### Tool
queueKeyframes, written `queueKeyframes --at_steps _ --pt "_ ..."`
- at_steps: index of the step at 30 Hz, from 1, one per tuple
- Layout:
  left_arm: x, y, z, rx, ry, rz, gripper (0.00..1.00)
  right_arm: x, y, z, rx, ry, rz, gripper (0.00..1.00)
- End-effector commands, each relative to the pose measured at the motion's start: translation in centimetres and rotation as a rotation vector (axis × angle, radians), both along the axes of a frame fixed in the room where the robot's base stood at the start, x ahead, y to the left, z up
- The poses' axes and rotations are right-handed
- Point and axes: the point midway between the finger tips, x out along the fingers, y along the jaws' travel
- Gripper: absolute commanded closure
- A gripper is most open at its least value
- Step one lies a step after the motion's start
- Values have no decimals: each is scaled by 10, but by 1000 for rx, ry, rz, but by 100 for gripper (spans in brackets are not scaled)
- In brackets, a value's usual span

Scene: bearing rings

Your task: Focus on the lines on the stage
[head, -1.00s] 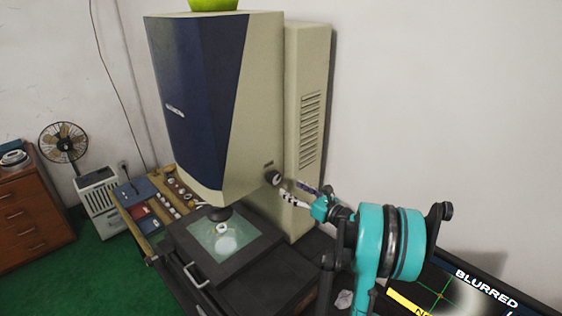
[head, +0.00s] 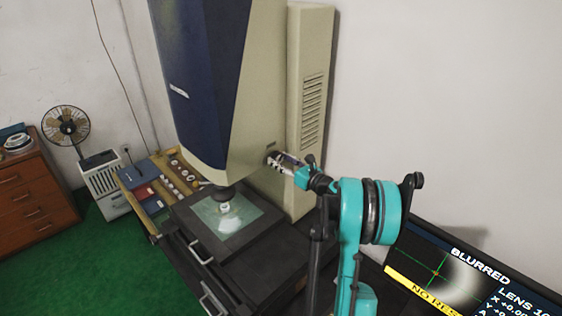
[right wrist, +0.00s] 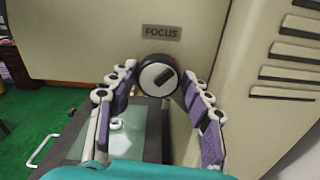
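My right gripper (head: 283,162) is at the knob. In the right wrist view its two purple-padded fingers are spread, one on each side of the knob, with small gaps seeming to remain. The glass stage (head: 245,222) lies below the lens, with a small pale ring (right wrist: 117,124) on it. The screen (head: 470,275) reads "BLURRED" and shows a green crosshair over a hazy bright patch. My left gripper is not in view.
A wooden bench (head: 128,187) with small parts and boxes stands behind the stage. A drawer cabinet (head: 30,200), a fan (head: 66,126) and a white heater-like unit (head: 103,180) stand at the left. Green floor lies clear in front of them.

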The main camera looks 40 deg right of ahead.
Motion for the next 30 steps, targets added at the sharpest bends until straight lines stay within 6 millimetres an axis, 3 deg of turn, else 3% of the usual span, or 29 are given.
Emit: queueKeyframes --at_steps 1,3,17,30 --pt "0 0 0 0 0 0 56 0 0 0 0 0 0 71" --pt "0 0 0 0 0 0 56 0 0 0 0 0 0 87" --pt "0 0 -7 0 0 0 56 0 0 0 -80 -9 -1 87" --pt "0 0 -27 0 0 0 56 0 0 -1 -408 -37 -1 87"
